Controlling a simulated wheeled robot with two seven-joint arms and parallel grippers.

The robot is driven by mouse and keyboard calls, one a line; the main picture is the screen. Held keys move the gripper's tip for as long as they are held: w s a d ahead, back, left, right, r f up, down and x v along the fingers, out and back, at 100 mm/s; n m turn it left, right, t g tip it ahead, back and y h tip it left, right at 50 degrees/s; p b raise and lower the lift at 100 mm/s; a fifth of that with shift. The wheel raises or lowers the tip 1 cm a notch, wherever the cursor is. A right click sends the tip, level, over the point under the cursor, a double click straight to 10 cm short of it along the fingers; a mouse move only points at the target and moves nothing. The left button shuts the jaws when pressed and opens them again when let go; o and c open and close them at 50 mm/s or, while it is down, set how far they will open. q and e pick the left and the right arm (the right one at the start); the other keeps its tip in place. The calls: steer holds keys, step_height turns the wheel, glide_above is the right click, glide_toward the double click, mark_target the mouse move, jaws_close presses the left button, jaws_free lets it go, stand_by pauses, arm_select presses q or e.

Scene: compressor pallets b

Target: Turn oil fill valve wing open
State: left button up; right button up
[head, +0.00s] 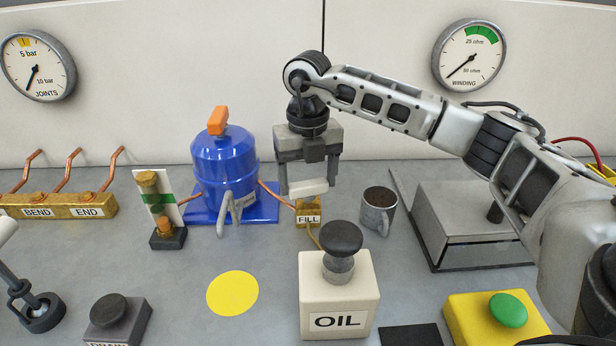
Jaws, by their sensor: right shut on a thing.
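The oil fill valve is a small brass block labelled FILL (308,218), standing right of the blue compressor (224,165) in the head view. Its pale wing (308,188) lies roughly crosswise above the block. My right gripper (308,186) comes down from above and is shut on the wing. The fingers hide part of the wing and its stem. A copper pipe (275,195) runs from the compressor toward the valve. My left gripper does not show.
A mug (377,210) stands close right of the valve. The OIL box with a black knob (338,295) is in front. A grey metal box (470,225) is farther right, and a yellow box with a green button (498,318) is front right. A yellow disc (232,293) marks open table.

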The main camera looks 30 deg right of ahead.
mark_target(308, 183)
steer(key=n, duration=0.7)
steer(key=shift+b, duration=0.4)
steer(key=n, duration=0.4)
steer(key=shift+n, duration=0.4)
steer(key=shift+r+n+b, duration=0.1)
steer(key=shift+n+b, duration=0.25)
steer(key=shift+n, duration=1.45)
steer(key=o, duration=1)
step_height(308, 183, up, 16)
steer(key=shift+f+p, duration=0.1)
steer(key=shift+p, duration=0.85)
